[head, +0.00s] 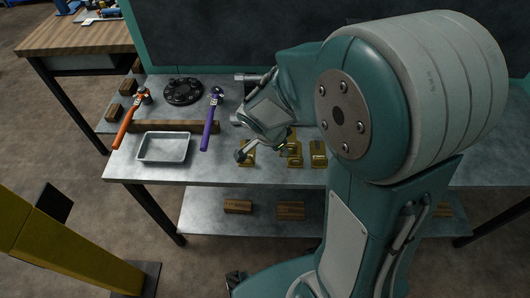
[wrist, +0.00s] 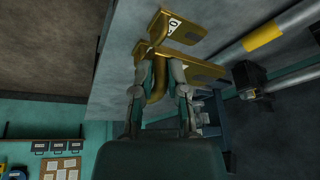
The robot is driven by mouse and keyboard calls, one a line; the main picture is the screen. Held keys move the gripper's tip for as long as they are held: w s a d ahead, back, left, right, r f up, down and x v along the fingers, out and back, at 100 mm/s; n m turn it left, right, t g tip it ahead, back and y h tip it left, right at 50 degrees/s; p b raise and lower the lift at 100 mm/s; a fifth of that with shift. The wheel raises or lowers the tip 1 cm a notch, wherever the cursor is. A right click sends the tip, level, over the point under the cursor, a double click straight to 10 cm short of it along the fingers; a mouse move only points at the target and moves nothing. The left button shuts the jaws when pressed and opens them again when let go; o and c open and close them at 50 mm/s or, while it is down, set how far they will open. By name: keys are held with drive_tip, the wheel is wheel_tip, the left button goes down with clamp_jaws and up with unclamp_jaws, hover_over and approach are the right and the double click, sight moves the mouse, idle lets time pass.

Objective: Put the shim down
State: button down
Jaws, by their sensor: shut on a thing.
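My gripper (wrist: 158,82) is shut on a brass-coloured shim (wrist: 157,90) in the wrist view, with its bent metal between the two fingers. More brass metal with a white label (wrist: 182,32) shows just beyond the fingertips; I cannot tell whether it is all one part. In the head view my gripper (head: 243,152) is low over the grey workbench, right of the tray, with a brass shim (head: 248,158) at its fingers. Whether that shim touches the bench is unclear. Other brass shims (head: 318,153) lie to the right, partly hidden by my arm.
A shallow metal tray (head: 163,160) stands left on the bench (head: 215,172). An orange-handled hammer (head: 126,124), a purple-handled tool (head: 211,122) and a black round part (head: 183,91) lie near a wooden strip (head: 180,126). Wooden blocks (head: 238,207) lie on the lower shelf.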

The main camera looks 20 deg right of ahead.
wheel_tip(320, 180, down, 2)
drive_tip(key=w+a, duration=0.2)
drive_tip(key=w, duration=0.1)
hover_over(267, 158)
drive_tip(key=f, duration=0.4)
drive_tip(key=shift+s+a+f, duration=0.2)
drive_tip(key=shift+s, duration=0.2)
drive_tip(key=f, duration=0.1)
drive_tip(key=a+f, duration=0.1)
drive_tip(key=f, duration=0.1)
drive_tip(key=shift+w+f, duration=0.2)
drive_tip(key=shift+f, duration=0.1)
drive_tip(key=shift+d, duration=0.15)
drive_tip(key=shift+d, duration=0.1)
drive_tip(key=c, duration=0.7)
unclamp_jaws()
drive_tip(key=shift+o, duration=0.2)
